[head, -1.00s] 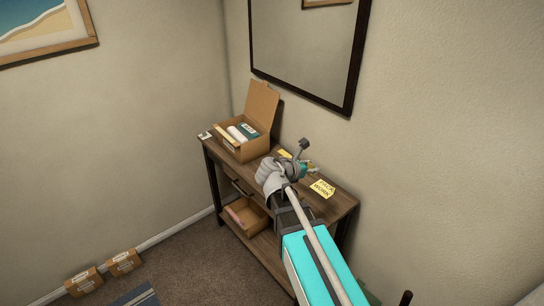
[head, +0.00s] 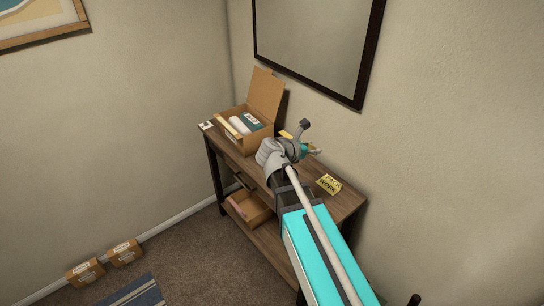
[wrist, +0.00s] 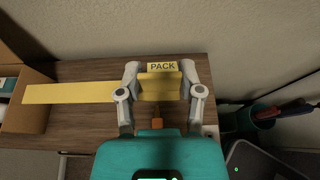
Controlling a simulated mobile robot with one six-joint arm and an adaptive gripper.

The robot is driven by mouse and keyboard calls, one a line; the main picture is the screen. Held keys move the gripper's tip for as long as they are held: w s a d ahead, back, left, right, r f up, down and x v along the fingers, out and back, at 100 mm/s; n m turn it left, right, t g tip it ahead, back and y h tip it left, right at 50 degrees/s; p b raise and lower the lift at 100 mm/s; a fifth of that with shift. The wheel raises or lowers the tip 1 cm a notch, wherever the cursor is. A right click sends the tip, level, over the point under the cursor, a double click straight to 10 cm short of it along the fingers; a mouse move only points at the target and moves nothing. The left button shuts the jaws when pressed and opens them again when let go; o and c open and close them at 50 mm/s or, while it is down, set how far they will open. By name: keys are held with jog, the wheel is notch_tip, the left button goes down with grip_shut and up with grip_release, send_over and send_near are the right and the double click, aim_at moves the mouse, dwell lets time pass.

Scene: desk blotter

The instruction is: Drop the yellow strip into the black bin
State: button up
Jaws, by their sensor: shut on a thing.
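In the wrist view the long, flat yellow strip (wrist: 72,93) runs left from my gripper and over the edge of the cardboard box. My gripper (wrist: 160,76) is shut on the strip, above the desk. Yellow also fills the gap between the fingers; the left finger hides how the two parts join. In the head view my gripper (head: 300,142) is over the back of the desk, right of the box, and my arm hides most of what it holds. A dark container (wrist: 262,124) with red and teal things stands right of the desk; I cannot tell if it is the black bin.
The wooden desk (head: 342,205) stands against the wall. An open cardboard box (head: 257,142) holds a white roll and a teal item. A yellow PACK WORK note (head: 328,184) lies on the desk. Another open box (head: 250,207) is on the lower shelf. Small boxes (head: 125,252) sit by the left wall.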

jog(key=shift+f, duration=0.1)
jog(key=shift+w+a+f+b, duration=0.1)
jog(key=shift+a+f+b, duration=0.1)
jog(key=shift+f+b, duration=0.4)
jog(key=w+a+f+b, duration=0.2)
jog(key=a+f+b, duration=0.5)
jog(key=f+b, duration=0.3)
jog(key=shift+a+f+b, duration=0.35)
jog(key=shift+f+b, duration=0.05)
jog(key=shift+b, duration=0.1)
jog(key=shift+w, duration=0.1)
jog(key=w+d+f+b, duration=0.1)
jog(key=w+f+b, duration=0.2)
jog(key=w, duration=0.1)
jog(key=w+d+f+b, duration=0.2)
jog(key=w+f+b, duration=0.1)
jog(key=w, duration=0.1)
jog(key=w+d+f+b, duration=0.2)
jog(key=w+f+b, duration=0.1)
jog(key=w, duration=0.1)
jog(key=shift+w+d, duration=0.1)
jog(key=shift+d, duration=0.05)
